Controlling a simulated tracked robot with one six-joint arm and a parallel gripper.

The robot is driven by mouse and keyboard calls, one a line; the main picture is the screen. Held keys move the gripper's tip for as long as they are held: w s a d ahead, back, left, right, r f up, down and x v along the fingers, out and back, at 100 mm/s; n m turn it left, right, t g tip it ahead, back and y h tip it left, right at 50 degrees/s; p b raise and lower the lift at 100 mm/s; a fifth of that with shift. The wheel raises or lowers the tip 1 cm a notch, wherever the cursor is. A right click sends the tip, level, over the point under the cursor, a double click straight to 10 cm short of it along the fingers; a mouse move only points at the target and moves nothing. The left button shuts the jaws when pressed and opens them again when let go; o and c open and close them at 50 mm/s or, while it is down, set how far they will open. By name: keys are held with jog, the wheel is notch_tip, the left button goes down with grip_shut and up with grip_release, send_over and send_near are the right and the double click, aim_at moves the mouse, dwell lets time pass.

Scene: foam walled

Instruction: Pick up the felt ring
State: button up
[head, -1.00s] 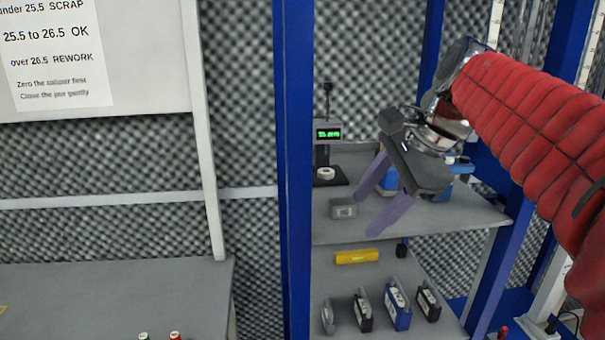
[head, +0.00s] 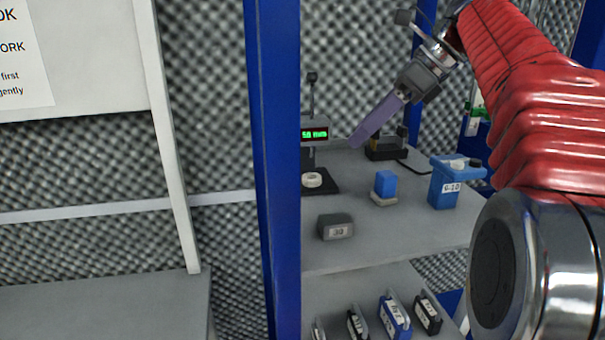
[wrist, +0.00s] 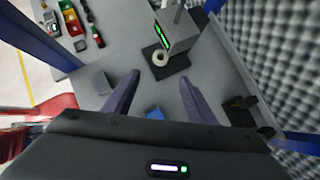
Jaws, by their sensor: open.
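The felt ring (head: 312,180) is a small off-white ring. It lies on the black base of a gauge stand with a green display, on the grey upper shelf. The ring also shows in the wrist view (wrist: 160,58), beyond my fingertips and between their lines. My gripper (head: 357,140) has purple fingers and hangs above the shelf, to the right of the ring and higher than it. In the wrist view the two fingers (wrist: 159,76) stand apart with nothing between them.
The gauge stand (head: 315,133) rises right behind the ring. A blue block (head: 385,184), a grey block (head: 335,227) and a blue bin (head: 446,187) stand on the shelf. A blue post (head: 273,170) borders the shelf on the left.

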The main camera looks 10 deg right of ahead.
jog(key=shift+w+d+r, duration=0.1)
jog(key=shift+w+d, duration=0.1)
jog(key=shift+w, duration=0.2)
jog(key=shift+a, duration=0.1)
send_near(321, 185)
jog(key=shift+w+a, duration=1.1)
jog(key=shift+w, duration=0.05)
jog(key=shift+f, duration=0.3)
jog(key=shift+s+x, duration=0.2)
jog(key=shift+x, duration=2.3)
jog(key=shift+a, duration=0.15)
